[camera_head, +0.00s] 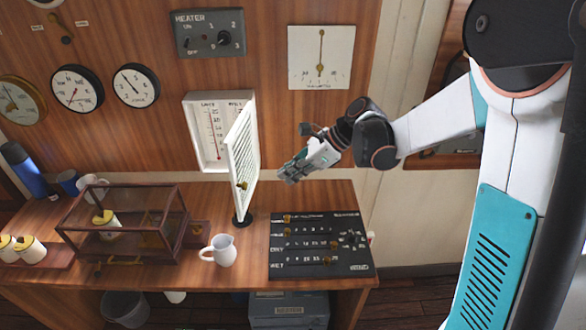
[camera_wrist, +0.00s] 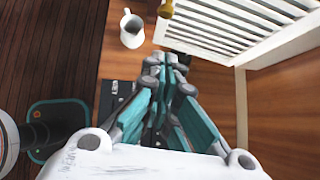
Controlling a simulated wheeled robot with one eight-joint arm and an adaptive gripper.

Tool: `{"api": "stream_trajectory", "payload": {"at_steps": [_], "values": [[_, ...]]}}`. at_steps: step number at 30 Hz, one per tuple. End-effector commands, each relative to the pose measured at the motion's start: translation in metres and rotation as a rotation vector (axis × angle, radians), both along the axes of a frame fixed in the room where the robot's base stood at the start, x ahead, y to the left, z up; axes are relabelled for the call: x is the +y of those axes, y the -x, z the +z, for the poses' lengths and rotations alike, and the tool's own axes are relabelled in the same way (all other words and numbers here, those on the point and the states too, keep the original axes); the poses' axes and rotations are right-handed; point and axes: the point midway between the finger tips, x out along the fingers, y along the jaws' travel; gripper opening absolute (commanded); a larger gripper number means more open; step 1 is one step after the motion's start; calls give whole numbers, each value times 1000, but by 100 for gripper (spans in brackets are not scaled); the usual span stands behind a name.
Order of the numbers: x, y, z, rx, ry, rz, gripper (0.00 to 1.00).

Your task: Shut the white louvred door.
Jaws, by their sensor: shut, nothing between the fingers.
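The white louvred door (camera_head: 243,150) stands wide open, sticking out from the wall on the right side of a white box (camera_head: 204,120) with a thermometer inside. A brass knob (camera_head: 242,185) is low on the door. My gripper (camera_head: 288,177) is shut and empty, to the right of the door and apart from it, on its outer side. In the wrist view, the gripper (camera_wrist: 166,62) points away from the camera, with the louvred door (camera_wrist: 235,25) at the upper right. A brass piece (camera_wrist: 166,9), likely the knob, shows at the top edge.
Below on the wooden desk are a glass case (camera_head: 130,222), a white jug (camera_head: 220,250) and a black panel with sliders (camera_head: 318,245). A small black round base (camera_head: 241,220) stands under the door. The wall right of the door is bare, below a square gauge (camera_head: 320,57).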

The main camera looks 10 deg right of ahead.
Motion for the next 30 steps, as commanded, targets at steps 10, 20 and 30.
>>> {"api": "stream_trajectory", "payload": {"at_steps": [10, 20, 30], "values": [[49, -13, -42, -1, 1, 4, 0], [76, -20, -42, -2, 2, 1, 0], [77, -21, -42, -2, 2, 1, 0]]}}
